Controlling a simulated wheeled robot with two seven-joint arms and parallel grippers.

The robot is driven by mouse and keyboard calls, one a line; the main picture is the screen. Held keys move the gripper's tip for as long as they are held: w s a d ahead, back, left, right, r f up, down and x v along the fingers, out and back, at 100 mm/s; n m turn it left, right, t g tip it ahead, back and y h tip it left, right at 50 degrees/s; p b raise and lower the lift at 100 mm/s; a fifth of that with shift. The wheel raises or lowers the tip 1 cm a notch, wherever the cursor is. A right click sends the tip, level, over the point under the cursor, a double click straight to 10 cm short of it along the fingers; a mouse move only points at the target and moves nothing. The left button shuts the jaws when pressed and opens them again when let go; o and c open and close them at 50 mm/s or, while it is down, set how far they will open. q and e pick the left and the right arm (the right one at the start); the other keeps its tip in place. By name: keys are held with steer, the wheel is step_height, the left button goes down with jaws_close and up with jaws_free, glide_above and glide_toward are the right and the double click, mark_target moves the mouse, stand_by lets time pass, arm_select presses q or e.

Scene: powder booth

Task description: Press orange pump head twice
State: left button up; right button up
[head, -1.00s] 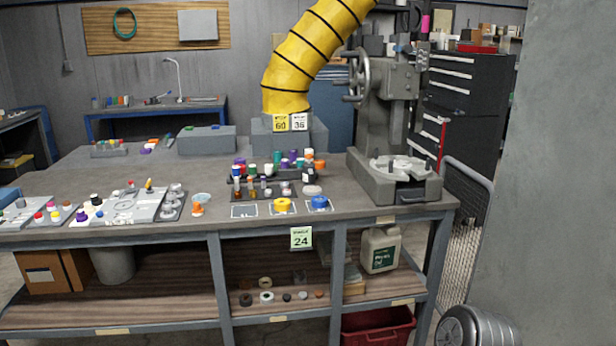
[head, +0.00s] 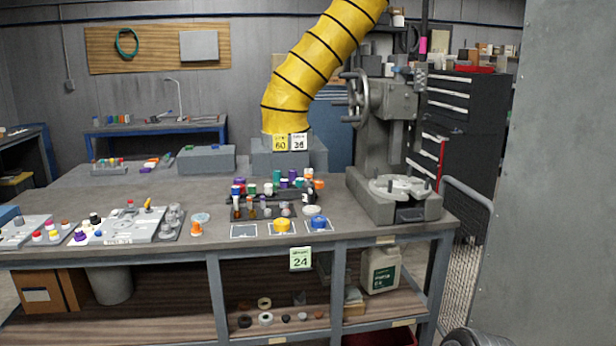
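A small orange item (head: 195,229) stands upright on the workbench near its front edge, right of the grey board with knobs. It may be the orange pump head, but it is too small to tell. Another orange cap (head: 319,184) shows at the right end of the cluster of coloured caps on the dark rack. A yellow round piece (head: 282,225) and a blue round piece (head: 318,221) sit on marked pads to the right. Neither of my grippers is in view.
The workbench (head: 150,257) spans the front. A grey press (head: 392,190) stands at its right end, with a dark drawer cabinet (head: 470,115) behind. A yellow duct (head: 318,70) hangs over a grey block. A grey wall panel (head: 565,170) closes the right side.

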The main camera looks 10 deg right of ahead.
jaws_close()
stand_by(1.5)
